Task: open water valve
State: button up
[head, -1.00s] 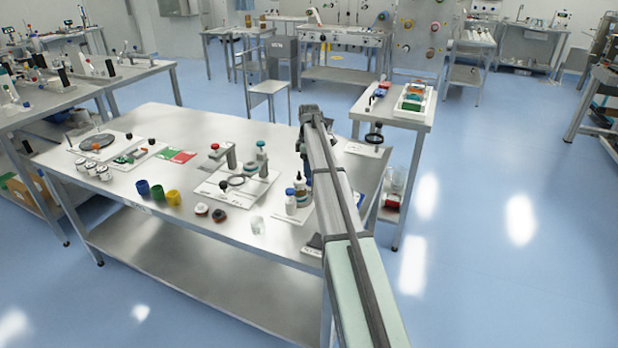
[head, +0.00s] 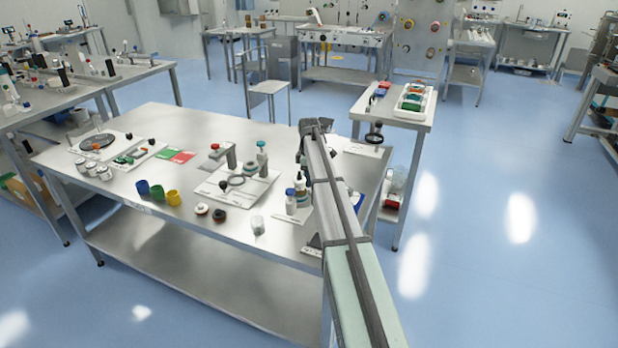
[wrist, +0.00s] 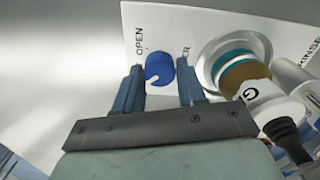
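The water valve is a round blue knob (wrist: 159,71) with a white mark on its face, in the wrist view. It sits on a white panel (wrist: 190,25) printed "OPEN" to its left, with a partly hidden word ending in "ER" beside it. My gripper (wrist: 160,65) is open, with one blue-grey finger on each side of the knob. The fingertips are close to the knob; thin gaps seem to show, and I cannot tell whether either finger touches.
Right of the knob in the wrist view stands a bottle marked "G" (wrist: 262,92) in a round holder, close to my right finger.

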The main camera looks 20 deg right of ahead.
jog(key=c, duration=0.6)
jog(key=shift+m, duration=0.3)
jog(key=m, duration=0.7)
jog(key=shift+w+d, duration=0.1)
jog(key=m, duration=0.4)
jog(key=shift+d+m, duration=0.1)
jog(key=shift+m, duration=2)
